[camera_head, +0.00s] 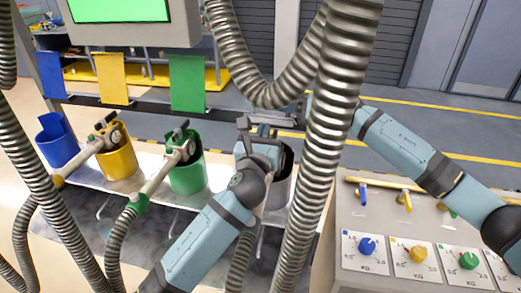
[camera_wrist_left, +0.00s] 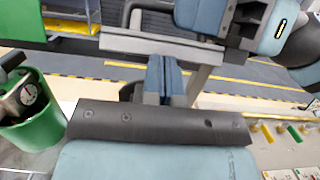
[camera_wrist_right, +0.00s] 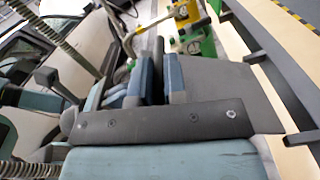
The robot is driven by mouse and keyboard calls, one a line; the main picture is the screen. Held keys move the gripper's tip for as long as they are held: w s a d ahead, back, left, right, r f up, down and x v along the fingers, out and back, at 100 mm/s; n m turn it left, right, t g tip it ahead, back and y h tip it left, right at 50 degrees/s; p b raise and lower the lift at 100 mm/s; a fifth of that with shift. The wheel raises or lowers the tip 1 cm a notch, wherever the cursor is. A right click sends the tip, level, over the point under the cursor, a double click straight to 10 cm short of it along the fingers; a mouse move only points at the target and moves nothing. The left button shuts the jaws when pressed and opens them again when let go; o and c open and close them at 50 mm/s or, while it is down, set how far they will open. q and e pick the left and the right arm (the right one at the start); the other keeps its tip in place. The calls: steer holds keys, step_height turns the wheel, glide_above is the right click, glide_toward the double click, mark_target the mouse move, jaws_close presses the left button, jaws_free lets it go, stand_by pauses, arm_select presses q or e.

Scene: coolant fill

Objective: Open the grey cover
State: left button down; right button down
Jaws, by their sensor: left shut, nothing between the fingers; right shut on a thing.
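The grey cover (camera_wrist_right: 218,82) shows in the right wrist view as a flat grey plate right beside the right gripper's fingers. My right gripper (camera_wrist_right: 160,80) is shut on it; the exact contact is hard to make out. My left gripper (camera_head: 262,128) is shut and empty, above the grey container (camera_head: 280,195). In the left wrist view its closed fingers (camera_wrist_left: 165,80) are close to a light grey bar (camera_wrist_left: 160,46).
Blue (camera_head: 49,75), yellow (camera_head: 112,78) and green (camera_head: 187,84) panels stand along a rail. Blue (camera_head: 60,150), yellow (camera_head: 118,162) and green (camera_head: 188,175) containers stand below. Thick ribbed hoses (camera_head: 325,130) cross the view. A knob panel (camera_head: 410,235) is at right.

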arm_select(q)
steer(key=shift+w+d+r, duration=0.1)
steer(key=shift+w+r, duration=0.2)
steer(key=shift+r, duration=0.2)
